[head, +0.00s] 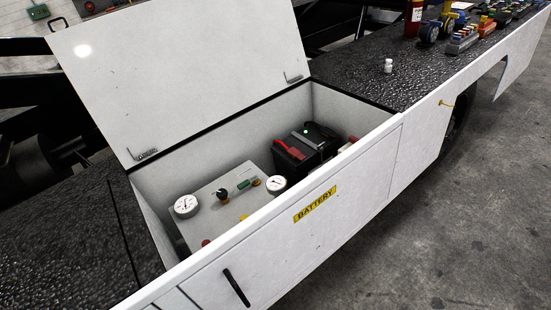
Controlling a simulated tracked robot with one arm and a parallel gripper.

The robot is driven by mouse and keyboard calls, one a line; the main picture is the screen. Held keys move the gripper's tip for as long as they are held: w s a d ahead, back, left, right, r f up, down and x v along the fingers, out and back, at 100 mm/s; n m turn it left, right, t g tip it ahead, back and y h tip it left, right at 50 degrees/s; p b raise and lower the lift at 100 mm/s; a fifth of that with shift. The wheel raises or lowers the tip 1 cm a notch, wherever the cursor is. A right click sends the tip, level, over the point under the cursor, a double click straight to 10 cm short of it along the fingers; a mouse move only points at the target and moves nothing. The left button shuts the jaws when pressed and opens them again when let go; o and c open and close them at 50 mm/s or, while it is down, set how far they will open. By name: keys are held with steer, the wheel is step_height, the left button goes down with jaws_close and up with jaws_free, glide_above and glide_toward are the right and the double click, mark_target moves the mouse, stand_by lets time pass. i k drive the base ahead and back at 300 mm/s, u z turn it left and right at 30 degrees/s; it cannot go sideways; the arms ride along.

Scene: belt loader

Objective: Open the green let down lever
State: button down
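A small green lever-like part (244,184) lies on top of the grey control box (215,218) inside the open white compartment. It is too small to tell whether it is open or closed. Two round white gauges stand on the box, one at the left (186,205) and one at the right (276,184). My gripper is not in view.
The compartment lid (180,70) stands raised at the back. A black battery (305,148) with a red part sits right of the box. The front wall (360,185) carries a yellow BATTERY label.

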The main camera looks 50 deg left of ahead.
mark_target(243, 185)
steer(key=u, duration=0.3)
steer(key=i, duration=1.15)
steer(key=u, duration=1.15)
steer(key=i, duration=0.55)
steer(key=u, duration=0.3)
steer(key=k, duration=0.9)
steer(key=u, duration=0.2)
steer(key=i, duration=0.9)
steer(key=z, duration=0.1)
